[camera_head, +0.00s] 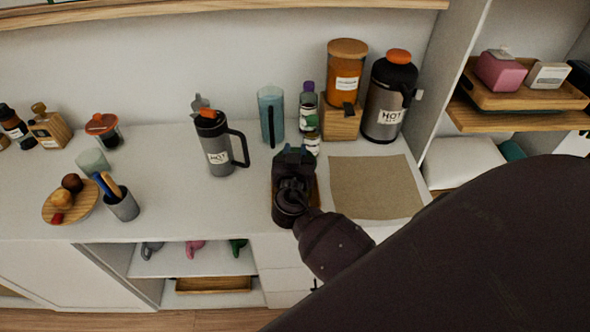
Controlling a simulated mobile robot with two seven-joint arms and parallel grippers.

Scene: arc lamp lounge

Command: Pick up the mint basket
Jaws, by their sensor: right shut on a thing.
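My right gripper (293,157) reaches in from the lower right over the middle of the white counter. It is shut on a brown basket-like thing (316,190), of which only brown edges show on either side of the gripper. The gripper and wrist hide most of it, so I cannot tell its contents, or whether it rests on the counter or is lifted. No mint-coloured basket shows clearly. My left gripper is not in view.
A black-and-grey jug (217,150), a blue pitcher (271,115) and small bottles (307,108) stand behind the gripper. A large flask (389,100) stands behind a tan mat (376,187), which is bare. A fruit plate (85,206) and utensil cup (123,205) are at left.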

